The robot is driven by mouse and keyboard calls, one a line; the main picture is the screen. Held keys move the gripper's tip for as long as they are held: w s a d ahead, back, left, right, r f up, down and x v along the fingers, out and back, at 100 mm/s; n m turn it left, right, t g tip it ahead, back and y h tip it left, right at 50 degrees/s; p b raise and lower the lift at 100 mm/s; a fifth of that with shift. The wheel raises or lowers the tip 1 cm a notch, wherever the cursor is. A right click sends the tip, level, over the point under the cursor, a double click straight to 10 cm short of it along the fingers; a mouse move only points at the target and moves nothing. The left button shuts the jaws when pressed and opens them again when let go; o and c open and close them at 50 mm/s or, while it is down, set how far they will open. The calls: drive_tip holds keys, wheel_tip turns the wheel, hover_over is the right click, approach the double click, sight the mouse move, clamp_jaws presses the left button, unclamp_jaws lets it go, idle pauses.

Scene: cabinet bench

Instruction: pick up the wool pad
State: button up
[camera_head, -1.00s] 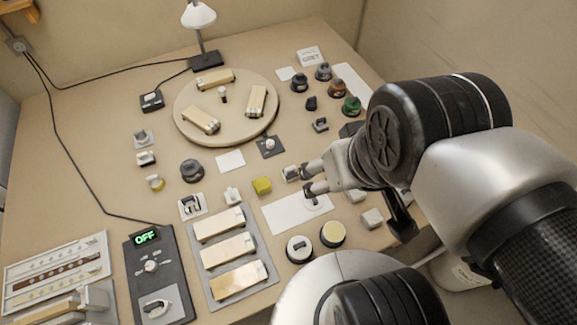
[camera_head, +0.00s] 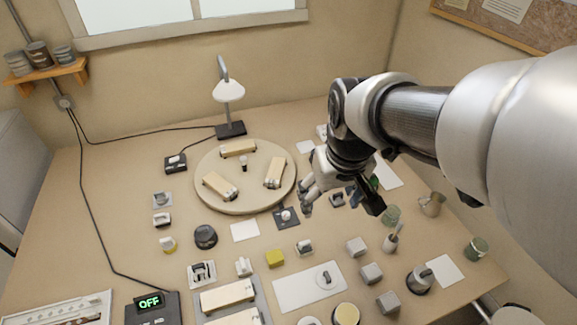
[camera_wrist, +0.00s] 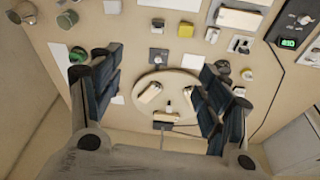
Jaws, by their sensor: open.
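I cannot tell for certain which item is the wool pad. One candidate is a round cream pad with a dark rim (camera_head: 346,314) at the bottom edge of the head view, partly cut off. Another is a fuzzy, mottled green piece (camera_head: 391,215) at the right. My gripper (camera_head: 307,194) is open and empty above the bench, by the right edge of the round wooden turntable. In the wrist view its fingers (camera_wrist: 158,95) stand wide apart, with the turntable (camera_wrist: 150,109) seen between them.
The turntable (camera_head: 213,203) carries several wooden blocks. A desk lamp (camera_head: 229,90) stands behind it. Grey cubes (camera_head: 371,273), a brush cup (camera_head: 390,243) and a metal jug (camera_head: 432,204) stand at the right.

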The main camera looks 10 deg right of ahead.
drive_tip(key=w+f+g, duration=0.1)
drive_tip(key=w+f, duration=0.7)
drive_tip(key=w, duration=0.1)
drive_tip(key=n+g, duration=0.1)
drive_tip(key=g, duration=0.1)
hover_over(305, 242)
wheel_tip(305, 242, down, 18)
drive_tip(key=f, duration=0.4)
drive_tip(key=f+b, duration=0.1)
drive_tip(key=f, duration=0.3)
drive_tip(key=f+b, duration=0.1)
drive_tip(key=f, duration=0.3)
drive_tip(key=shift+w+d, duration=0.1)
drive_tip(key=shift+w, duration=0.2)
drive_tip(key=shift+s+f+b, duration=0.15)
drive_tip(key=shift+f+b, duration=0.4)
drive_tip(key=shift+f, duration=1)
drive_tip(key=shift+s+f+b, duration=0.15)
drive_tip(key=shift+f+b, duration=0.35)
drive_tip(key=shift+f, duration=1)
drive_tip(key=shift+r, duration=0.1)
drive_tip(key=shift+c, duration=0.6)
drive_tip(key=c, duration=1)
wheel_tip(305, 242, up, 20)
drive_tip(key=p, duration=0.5)
